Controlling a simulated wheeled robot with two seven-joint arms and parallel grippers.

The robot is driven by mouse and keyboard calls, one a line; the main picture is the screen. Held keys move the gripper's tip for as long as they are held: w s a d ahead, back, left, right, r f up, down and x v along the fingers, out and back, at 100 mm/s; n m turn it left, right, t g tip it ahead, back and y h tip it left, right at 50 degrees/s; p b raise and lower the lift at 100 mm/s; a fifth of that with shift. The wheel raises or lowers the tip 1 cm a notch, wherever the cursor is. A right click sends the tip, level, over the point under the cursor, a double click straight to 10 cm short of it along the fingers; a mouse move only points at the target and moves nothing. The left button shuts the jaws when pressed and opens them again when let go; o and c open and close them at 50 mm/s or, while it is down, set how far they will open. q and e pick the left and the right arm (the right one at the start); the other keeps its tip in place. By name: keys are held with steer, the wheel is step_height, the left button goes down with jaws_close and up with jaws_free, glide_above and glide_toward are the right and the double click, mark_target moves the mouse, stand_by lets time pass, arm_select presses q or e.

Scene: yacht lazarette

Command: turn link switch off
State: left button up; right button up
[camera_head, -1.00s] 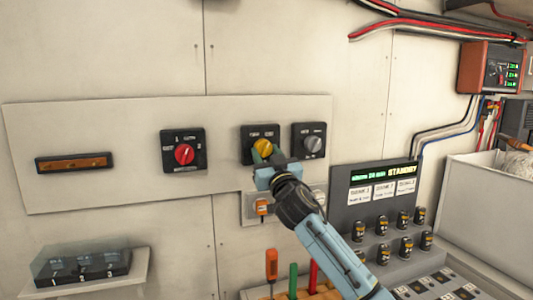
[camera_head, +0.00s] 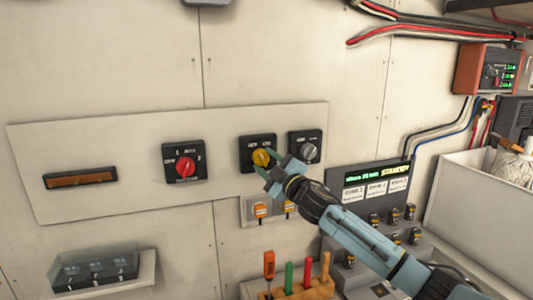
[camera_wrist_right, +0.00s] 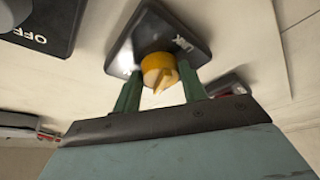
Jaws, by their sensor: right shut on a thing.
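The link switch (camera_head: 261,157) is a yellow knob on a black square plate, on the pale wall panel. In the right wrist view its yellow knob (camera_wrist_right: 158,72) sits between the two green fingertips, with the plate's "LINK" lettering beyond it. My right gripper (camera_head: 267,163) reaches it from the lower right and is shut on the knob. It also shows in the right wrist view (camera_wrist_right: 160,92). The knob's lettering is too small to read in the head view, so its exact setting is unclear. My left gripper is not in view.
A red rotary switch (camera_head: 185,167) is to the left and a grey one (camera_head: 307,150) close to the right. Below are outlets (camera_head: 260,211), a rack of coloured-handled tools (camera_head: 290,290) and a console (camera_head: 370,180) reading STANDBY.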

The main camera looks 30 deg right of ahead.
steer(key=shift+n+g+p, duration=0.4)
steer(key=shift+n+p, duration=0.4)
steer(key=shift+n, duration=0.2)
steer(key=o, duration=1)
steer(key=shift+s, duration=0.1)
steer(key=shift+b+v, duration=2.05)
steer(key=shift+v, duration=4.6)
steer(key=shift+d, duration=0.15)
